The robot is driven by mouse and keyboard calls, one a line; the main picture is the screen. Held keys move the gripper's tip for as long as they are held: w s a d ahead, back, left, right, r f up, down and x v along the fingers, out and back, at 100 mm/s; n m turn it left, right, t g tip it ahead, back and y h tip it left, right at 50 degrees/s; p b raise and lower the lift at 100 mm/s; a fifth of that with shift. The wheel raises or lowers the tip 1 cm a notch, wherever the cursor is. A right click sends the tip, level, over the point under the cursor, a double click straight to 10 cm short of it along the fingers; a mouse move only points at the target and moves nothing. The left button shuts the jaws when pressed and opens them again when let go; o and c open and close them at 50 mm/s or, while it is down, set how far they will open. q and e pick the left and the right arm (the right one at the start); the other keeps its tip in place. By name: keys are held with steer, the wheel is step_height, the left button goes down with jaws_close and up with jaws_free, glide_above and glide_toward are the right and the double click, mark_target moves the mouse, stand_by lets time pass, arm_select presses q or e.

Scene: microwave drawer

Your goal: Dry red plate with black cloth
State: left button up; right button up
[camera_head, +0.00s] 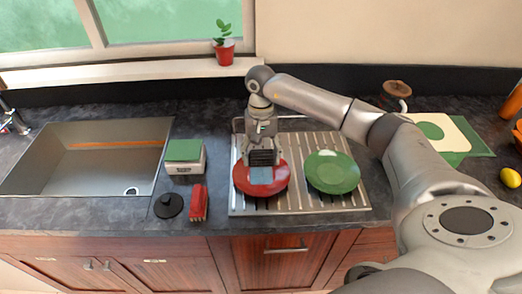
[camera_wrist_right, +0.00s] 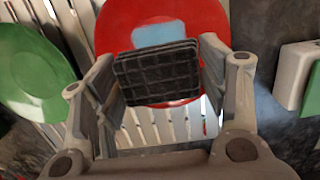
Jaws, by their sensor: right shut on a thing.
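The red plate (camera_head: 276,184) lies on the ridged metal drying rack (camera_head: 238,207), left of a green plate. It also shows in the wrist view (camera_wrist_right: 205,25). A light blue patch (camera_head: 260,174) lies on the red plate's surface; it looks like wetness. My right gripper (camera_head: 262,151) is over the rear part of the red plate, pointing down. It is shut on the black cloth (camera_wrist_right: 157,72), a dark folded square with a grid pattern. The cloth is over the plate beside the blue patch; I cannot tell whether it touches the plate. My left gripper is out of view.
The green plate (camera_head: 332,172) is on the rack's right half. A green-topped box (camera_head: 184,156), a black lid (camera_head: 168,206) and a red object (camera_head: 199,202) stand left of the rack. The sink (camera_head: 90,175) is farther left. A cutting board (camera_head: 440,133) is at right.

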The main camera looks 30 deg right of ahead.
mark_target(261, 176)
steer(key=shift+f, duration=0.7)
steer(key=shift+f+b, duration=1.1)
steer(key=shift+f, duration=0.9)
arm_select(q)
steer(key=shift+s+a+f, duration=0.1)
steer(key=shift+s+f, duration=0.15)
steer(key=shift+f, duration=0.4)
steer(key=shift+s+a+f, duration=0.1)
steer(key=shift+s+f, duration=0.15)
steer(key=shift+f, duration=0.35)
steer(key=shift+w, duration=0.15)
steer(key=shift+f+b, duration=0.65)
steer(key=shift+b, duration=0.05)
arm_select(e)
steer(key=shift+f, duration=0.6)
